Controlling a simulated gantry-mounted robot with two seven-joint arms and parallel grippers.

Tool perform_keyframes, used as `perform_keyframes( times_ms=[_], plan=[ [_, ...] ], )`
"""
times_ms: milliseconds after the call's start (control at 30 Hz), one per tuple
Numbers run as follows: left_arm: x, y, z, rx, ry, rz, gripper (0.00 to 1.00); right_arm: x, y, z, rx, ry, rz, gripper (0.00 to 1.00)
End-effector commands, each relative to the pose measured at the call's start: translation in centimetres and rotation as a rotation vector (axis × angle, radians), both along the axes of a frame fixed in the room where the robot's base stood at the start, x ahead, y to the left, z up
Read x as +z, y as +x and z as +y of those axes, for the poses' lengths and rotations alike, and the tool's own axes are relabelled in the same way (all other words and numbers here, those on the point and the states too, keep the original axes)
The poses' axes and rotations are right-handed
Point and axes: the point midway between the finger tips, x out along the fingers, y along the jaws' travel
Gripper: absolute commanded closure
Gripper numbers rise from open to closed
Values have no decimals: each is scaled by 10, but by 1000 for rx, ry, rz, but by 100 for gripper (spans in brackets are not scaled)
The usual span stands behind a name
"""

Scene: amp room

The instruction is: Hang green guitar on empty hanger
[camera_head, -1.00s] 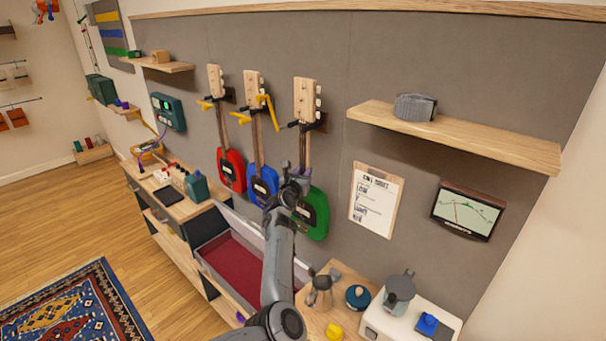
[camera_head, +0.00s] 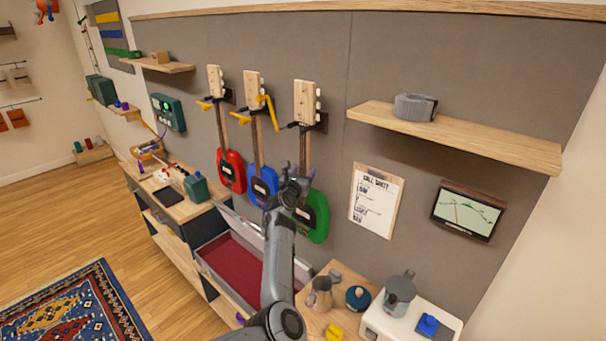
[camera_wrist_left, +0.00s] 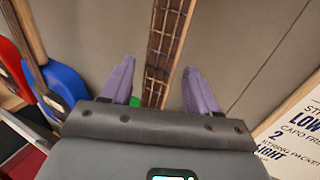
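The green guitar (camera_head: 314,216) hangs upright against the grey wall panel, its headstock (camera_head: 306,101) at the rightmost dark hanger (camera_head: 318,122). Its lower neck is partly hidden by my left gripper (camera_head: 297,183). In the left wrist view, the fingers of my left gripper (camera_wrist_left: 160,70) are spread apart, with the fretted neck (camera_wrist_left: 166,45) showing between them and a gap on both sides. A sliver of green body shows beside the neck. How deep the neck lies between the fingers is unclear. My right gripper is not in view.
A blue guitar (camera_head: 263,187) and a red guitar (camera_head: 232,170) hang to the left, with yellow parts at their hangers. A clipboard (camera_head: 376,200) and a shelf (camera_head: 460,137) are to the right. An open red-lined case (camera_head: 238,262) and a side table (camera_head: 314,325) are below.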

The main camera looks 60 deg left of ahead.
Motion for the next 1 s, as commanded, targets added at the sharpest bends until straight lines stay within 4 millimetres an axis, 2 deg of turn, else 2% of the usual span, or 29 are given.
perform_keyframes(
  times_ms=[67, 100, 433, 1000],
  plan=[
    [-1, 0, 0, 0, -1, 2, 40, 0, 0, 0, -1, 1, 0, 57],
    [-8, 0, -1, -2, -11, 10, 40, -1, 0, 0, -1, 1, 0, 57],
    [-6, -10, -9, -1, -7, 5, 40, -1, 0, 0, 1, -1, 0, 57],
    [-2, -73, -54, 0, -3, 2, 40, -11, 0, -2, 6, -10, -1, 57]
  ],
)
